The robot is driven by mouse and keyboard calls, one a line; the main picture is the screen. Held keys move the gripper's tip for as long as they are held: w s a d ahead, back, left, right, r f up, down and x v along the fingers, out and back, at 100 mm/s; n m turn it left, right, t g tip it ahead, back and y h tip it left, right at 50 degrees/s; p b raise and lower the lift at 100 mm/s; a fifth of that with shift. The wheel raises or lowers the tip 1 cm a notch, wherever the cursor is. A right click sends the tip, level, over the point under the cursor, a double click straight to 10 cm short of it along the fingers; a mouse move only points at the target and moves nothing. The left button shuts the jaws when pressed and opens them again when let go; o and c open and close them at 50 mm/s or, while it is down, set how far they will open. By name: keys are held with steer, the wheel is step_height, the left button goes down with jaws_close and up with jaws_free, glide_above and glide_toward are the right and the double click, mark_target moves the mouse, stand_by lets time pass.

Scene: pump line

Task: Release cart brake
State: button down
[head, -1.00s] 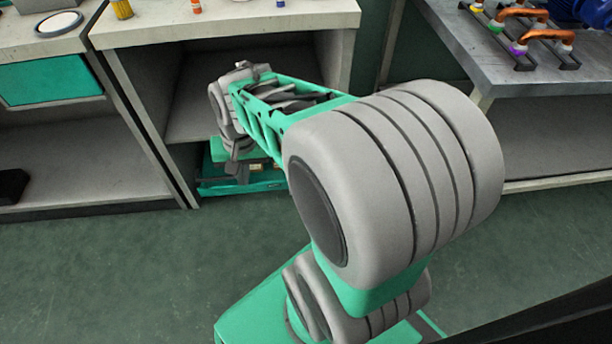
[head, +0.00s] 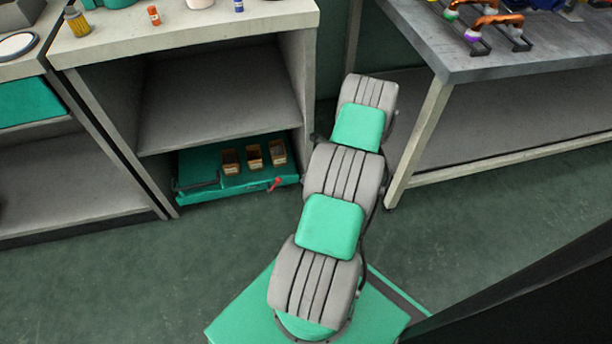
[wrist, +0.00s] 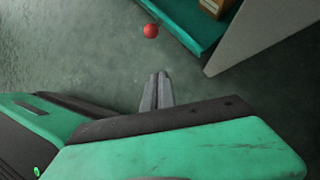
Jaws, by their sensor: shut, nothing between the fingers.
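The green cart (head: 225,182) stands low in the open bay under the left bench. A small red lever (head: 275,184) sticks out from its front edge, right of the middle. In the wrist view the lever's round red knob (wrist: 151,31) shows beside the green cart edge (wrist: 196,40). My gripper (wrist: 162,76) is shut and empty, with its fingers together. Its tips are below the knob in the picture and apart from it. In the head view my gripper is hidden behind my arm.
Several small brown bins (head: 254,157) sit on the cart, and a dark handle (head: 197,184) is at its left front. The bench's side panel (wrist: 262,35) stands close right of the cart. A grey table (head: 470,65) is at the right. Floor (head: 130,255) in front is clear.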

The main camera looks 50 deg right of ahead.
mark_target(275, 185)
steer(key=w+a+f+b, duration=0.3)
steer(key=w+f, duration=0.1)
steer(key=w, duration=0.2)
steer(key=shift+a, duration=0.25)
steer(key=shift+r, duration=0.1)
